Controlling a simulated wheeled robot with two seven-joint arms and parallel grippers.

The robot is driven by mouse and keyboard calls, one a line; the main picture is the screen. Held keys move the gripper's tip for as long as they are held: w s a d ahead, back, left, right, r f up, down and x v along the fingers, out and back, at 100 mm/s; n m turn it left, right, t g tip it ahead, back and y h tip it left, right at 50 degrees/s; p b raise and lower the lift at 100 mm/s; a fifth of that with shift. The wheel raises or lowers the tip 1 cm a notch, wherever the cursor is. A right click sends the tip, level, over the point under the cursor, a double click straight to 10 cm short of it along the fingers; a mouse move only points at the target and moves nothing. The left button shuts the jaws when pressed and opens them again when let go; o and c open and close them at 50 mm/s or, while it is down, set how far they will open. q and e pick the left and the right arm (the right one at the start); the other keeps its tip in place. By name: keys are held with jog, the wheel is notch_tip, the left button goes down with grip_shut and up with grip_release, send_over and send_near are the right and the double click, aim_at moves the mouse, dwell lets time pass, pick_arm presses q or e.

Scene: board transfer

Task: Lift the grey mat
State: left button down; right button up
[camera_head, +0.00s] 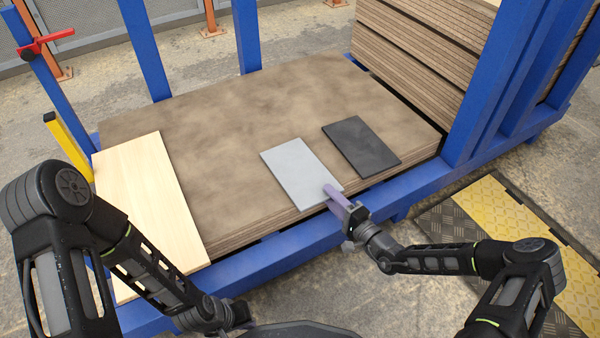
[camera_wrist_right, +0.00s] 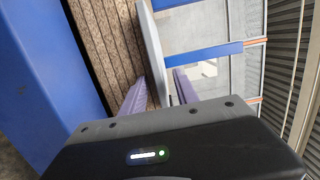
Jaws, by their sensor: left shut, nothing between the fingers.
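The grey mat (camera_head: 298,168) is a thin light grey sheet lying on the brown board stack, its near right corner reaching the stack's front edge. My right gripper (camera_head: 334,196) is at that corner with its purple fingers. In the right wrist view, the mat (camera_wrist_right: 153,45) shows edge-on between the spread fingers (camera_wrist_right: 160,92), one on each face; firm contact cannot be made out. My left gripper (camera_head: 240,313) is low at the bottom edge, away from the mat, shut and empty; its fingertips are hidden.
A dark mat (camera_head: 361,146) lies just right of the grey one. A pale wooden board (camera_head: 148,195) lies at the left. Blue posts (camera_head: 245,35) and a blue front rail (camera_head: 265,262) frame the brown stack (camera_head: 225,110). A taller stack (camera_head: 415,50) stands behind right.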

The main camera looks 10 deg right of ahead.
dwell(0.3)
grip_shut()
dwell(1.3)
